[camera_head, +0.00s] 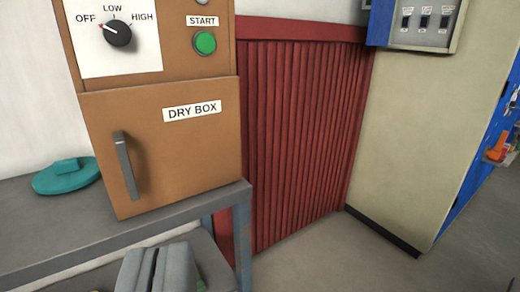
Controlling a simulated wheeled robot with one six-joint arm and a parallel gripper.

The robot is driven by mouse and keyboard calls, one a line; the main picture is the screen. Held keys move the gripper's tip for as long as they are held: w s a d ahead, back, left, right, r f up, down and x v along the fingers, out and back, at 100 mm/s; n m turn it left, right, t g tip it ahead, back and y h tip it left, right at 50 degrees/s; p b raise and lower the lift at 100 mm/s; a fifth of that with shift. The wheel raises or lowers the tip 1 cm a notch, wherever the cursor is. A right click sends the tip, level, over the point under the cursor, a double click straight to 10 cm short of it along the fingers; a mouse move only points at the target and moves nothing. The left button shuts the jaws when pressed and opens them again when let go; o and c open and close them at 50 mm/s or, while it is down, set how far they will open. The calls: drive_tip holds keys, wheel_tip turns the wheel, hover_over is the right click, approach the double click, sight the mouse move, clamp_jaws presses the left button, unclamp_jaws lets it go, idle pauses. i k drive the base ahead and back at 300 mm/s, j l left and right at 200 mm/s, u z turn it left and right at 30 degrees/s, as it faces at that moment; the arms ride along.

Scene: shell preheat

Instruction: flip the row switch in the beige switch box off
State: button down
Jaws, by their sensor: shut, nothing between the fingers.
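The beige switch box (432,40) is on the beige wall at the top right, cut off by the upper edge of the picture. Its blue door or side (379,22) shows at its left. Three small dark switches (425,21) sit side by side in it under white labels too small to read. I cannot tell which is the row switch or how each is set. My gripper (156,268) is at the bottom left, its fingers together and empty. It is far from the switch box, in front of the grey bench.
An orange-brown dry box (205,145) with a dial and a green start button (205,42) stands on the grey bench (95,225). A teal lidded disc (66,178) lies beside it. A red ribbed panel (300,130) fills the middle. Floor (350,262) is clear at lower right.

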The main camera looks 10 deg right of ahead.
sight(424, 21)
drive_tip(key=i+l+z, duration=0.15)
drive_tip(key=i+z, duration=0.3)
drive_tip(key=i+l+z, duration=0.1)
drive_tip(key=i+z, duration=0.55)
drive_tip(key=z, duration=0.2)
drive_tip(key=i+l, duration=0.2)
drive_tip(key=i, duration=0.35)
drive_tip(key=i+l, duration=0.2)
drive_tip(key=i, duration=0.3)
